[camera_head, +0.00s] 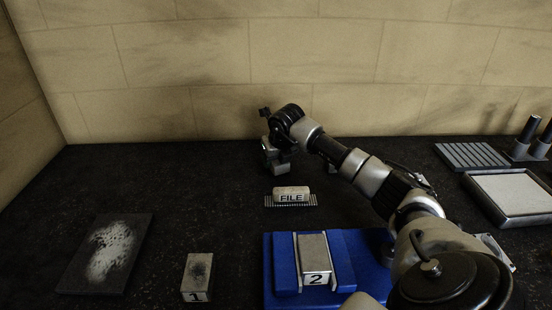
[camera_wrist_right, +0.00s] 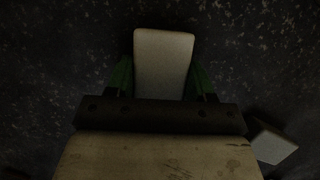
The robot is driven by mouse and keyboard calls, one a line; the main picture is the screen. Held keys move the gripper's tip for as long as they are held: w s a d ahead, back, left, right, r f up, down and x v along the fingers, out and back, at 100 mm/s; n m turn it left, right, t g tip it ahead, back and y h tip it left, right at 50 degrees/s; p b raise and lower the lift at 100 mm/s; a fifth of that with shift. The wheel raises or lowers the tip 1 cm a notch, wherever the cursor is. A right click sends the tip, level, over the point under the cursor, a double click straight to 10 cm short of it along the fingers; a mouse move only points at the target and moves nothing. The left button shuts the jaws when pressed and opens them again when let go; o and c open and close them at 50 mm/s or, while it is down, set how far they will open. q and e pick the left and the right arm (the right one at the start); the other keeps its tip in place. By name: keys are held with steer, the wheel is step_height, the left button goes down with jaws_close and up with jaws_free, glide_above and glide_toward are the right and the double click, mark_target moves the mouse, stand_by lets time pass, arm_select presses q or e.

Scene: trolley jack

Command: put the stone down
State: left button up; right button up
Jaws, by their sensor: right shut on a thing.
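My right gripper (camera_head: 277,153) is at the back middle of the dark worktop, near the wall. In the right wrist view its green fingers (camera_wrist_right: 164,85) are shut on a plain pale block, the stone (camera_wrist_right: 164,58). Speckled dark surface shows around the stone; I cannot tell whether it touches the worktop. In the head view the gripper mostly hides the stone. My left gripper is not in view.
A FILE block (camera_head: 291,193) sits on a ridged strip in front of the gripper. Block 2 (camera_head: 315,256) sits in a blue holder (camera_head: 343,262). Block 1 (camera_head: 196,272) and a powdered dark plate (camera_head: 108,252) are at left. Trays (camera_head: 512,197) stand right. The back left is clear.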

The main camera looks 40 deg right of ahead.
steer(key=o, duration=0.9)
steer(key=shift+a+f, duration=0.15)
steer(key=shift+s+f, duration=0.1)
steer(key=shift+r+p, duration=0.35)
steer(key=shift+p, duration=0.05)
steer(key=shift+s+d+r, duration=0.1)
steer(key=shift+d+r, duration=0.1)
steer(key=shift+r, duration=0.2)
steer(key=b+v, duration=0.1)
steer(key=v, duration=1)
steer(key=shift+b, duration=0.3)
steer(key=shift+r, duration=0.15)
